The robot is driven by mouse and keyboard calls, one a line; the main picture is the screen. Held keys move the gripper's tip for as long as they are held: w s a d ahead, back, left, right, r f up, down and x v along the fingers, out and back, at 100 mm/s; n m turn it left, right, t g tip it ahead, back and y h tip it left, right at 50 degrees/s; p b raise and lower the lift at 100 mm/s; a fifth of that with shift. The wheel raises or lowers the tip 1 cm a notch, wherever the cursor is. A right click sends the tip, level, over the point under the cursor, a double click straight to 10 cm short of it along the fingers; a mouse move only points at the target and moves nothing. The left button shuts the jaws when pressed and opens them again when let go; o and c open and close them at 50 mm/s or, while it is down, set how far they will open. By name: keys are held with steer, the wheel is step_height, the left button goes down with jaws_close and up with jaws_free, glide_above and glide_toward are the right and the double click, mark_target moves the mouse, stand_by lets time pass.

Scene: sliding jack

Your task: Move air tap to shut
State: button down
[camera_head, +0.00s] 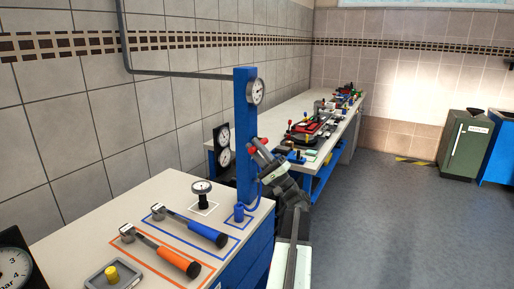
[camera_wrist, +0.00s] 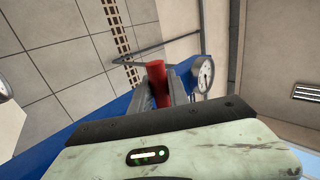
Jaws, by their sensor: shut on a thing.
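The air tap's red handle (camera_wrist: 157,82) sits between the two grey fingers of my gripper (camera_wrist: 162,90) in the wrist view, and the gripper is shut on it. In the head view, the red of the handle (camera_head: 254,143) shows beside the blue post (camera_head: 245,120), with my gripper (camera_head: 259,150) against it from the right. The fingers hide part of the handle and its pivot, so I cannot tell the tap's exact setting. A round white gauge (camera_head: 255,91) is fixed high on the post; it also shows in the wrist view (camera_wrist: 204,76).
A far bench (camera_head: 290,104) carries many small items. A green cabinet (camera_head: 464,145) stands at the right; the floor (camera_head: 390,220) between is clear.

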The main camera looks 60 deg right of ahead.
steer(key=shift+d, duration=0.1)
steer(key=c, duration=1.5)
jaws_free()
steer(key=shift+s+d+f, duration=0.1)
steer(key=shift+c, duration=0.2)
steer(key=b+v, duration=0.5)
steer(key=v, duration=0.2)
steer(key=shift+s+f, duration=0.2)
steer(key=shift+f, duration=0.1)
